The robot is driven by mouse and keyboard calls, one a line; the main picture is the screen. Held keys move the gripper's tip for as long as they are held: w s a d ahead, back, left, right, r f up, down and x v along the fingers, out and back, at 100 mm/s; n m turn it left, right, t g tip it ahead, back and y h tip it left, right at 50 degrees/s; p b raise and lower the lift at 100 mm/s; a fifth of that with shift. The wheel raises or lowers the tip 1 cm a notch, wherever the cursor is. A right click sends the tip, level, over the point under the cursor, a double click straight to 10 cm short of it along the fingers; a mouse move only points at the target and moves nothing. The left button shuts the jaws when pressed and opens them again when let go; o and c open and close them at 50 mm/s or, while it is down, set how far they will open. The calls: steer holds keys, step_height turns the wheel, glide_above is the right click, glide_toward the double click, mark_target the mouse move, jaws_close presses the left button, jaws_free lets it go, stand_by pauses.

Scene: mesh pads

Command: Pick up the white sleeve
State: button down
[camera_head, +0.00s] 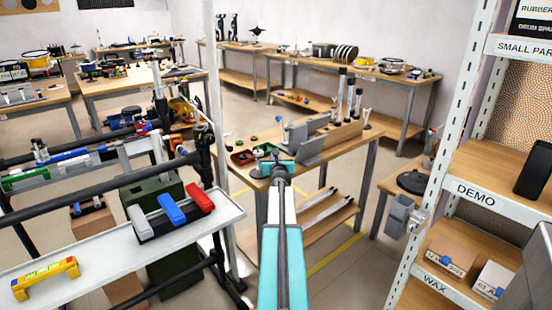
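A pale block (139,219), which looks like the white sleeve, is at the left end of a short row. It stands on a dark base, beside a blue block (171,209) and a red block (200,197). The row sits on a white shelf (95,262) at the left. I cannot tell for sure that it is a sleeve. My white and teal arm (283,255) reaches up the middle of the view, well to the right of the row and apart from it. Its far end (278,168) is small, and I cannot make out the gripper's fingers there.
A yellow level-like piece (45,277) lies at the shelf's near left end. Black rails (90,200) run along the left, and a pale upright post (214,90) stands behind the row. A wooden table (330,150) is ahead. Labelled shelving (500,202) stands at the right.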

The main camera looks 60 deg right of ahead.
steer(key=s+a+b, duration=0.1)
steer(key=s+a, duration=0.1)
steer(key=s, duration=0.6)
steer(key=s+a+b, duration=0.2)
steer(key=s+a, duration=0.1)
steer(key=s, duration=0.6)
steer(key=shift+a+r, duration=0.15)
steer(key=shift+a, duration=0.2)
steer(key=shift+s, duration=0.1)
